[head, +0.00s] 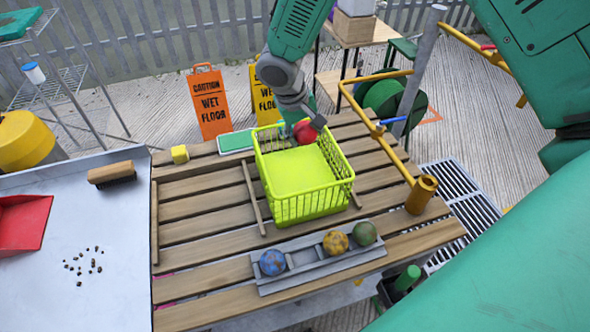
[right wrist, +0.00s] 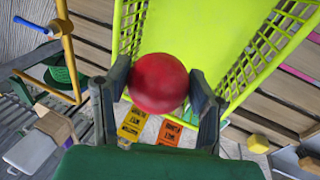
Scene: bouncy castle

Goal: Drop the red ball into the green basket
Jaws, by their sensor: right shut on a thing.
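The red ball (head: 305,132) is in my right gripper (head: 302,124) at the far rim of the yellow-green basket (head: 308,205). In the right wrist view the ball (right wrist: 158,83) sits between the two dark fingers of the right gripper (right wrist: 158,95), which are shut on it. The basket (right wrist: 205,50) is beyond the ball there, and its bare floor shows. In the head view the basket stands upright on the slatted wooden table and looks empty. The ball's exact height over the rim is hard to tell. My left gripper is not in view.
A grey tray (head: 306,269) with blue, yellow and green balls lies in front of the basket. A yellow block (head: 180,154) and a flat green piece (head: 236,142) lie behind left. A copper-coloured cup (head: 421,194) and yellow pipe stand right. Wet-floor signs (head: 209,103) stand behind.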

